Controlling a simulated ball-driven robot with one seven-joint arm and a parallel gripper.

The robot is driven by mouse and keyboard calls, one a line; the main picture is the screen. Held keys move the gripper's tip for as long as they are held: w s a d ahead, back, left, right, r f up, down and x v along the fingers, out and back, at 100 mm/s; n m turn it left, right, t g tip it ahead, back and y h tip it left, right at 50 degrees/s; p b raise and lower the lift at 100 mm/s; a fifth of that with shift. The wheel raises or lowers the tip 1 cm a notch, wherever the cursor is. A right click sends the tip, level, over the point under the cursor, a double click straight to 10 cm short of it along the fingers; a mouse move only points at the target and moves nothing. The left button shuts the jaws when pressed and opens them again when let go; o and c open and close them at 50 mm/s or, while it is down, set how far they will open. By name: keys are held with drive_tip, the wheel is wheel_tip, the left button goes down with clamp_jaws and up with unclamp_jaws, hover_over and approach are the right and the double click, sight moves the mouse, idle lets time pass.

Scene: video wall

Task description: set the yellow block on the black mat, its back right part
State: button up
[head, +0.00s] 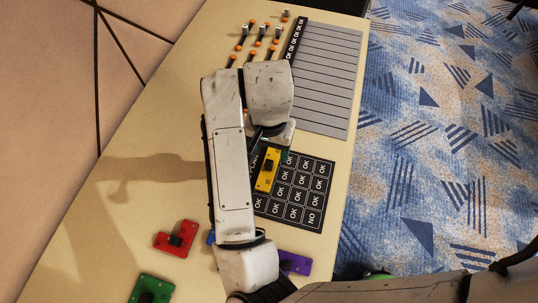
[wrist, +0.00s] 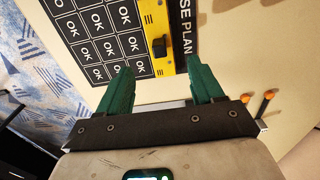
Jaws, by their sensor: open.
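The yellow block (head: 265,181), with a small black knob, lies over the left part of the black mat (head: 318,184), towards its back, in the head view. The mat has a grid of cells marked OK and one marked NO. In the wrist view the yellow block (wrist: 153,20) lies beside the mat's heading, over the grid (wrist: 100,45). My gripper (wrist: 158,68) is open, its green fingers apart on either side of the block's line, with nothing clearly held. In the head view my arm hides most of the gripper and the mat's left edge.
A red block (head: 176,238), a green block (head: 151,289) and a purple block (head: 295,263) lie nearer on the table. A blue one is mostly hidden by my arm. A grey lined board (head: 325,80) and several orange-tipped pieces (head: 259,42) are behind.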

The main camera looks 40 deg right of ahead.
sight(269, 161)
wheel_tip(269, 161, up, 5)
drive_tip(key=shift+f+p, duration=0.2)
drive_tip(key=shift+p, duration=0.2)
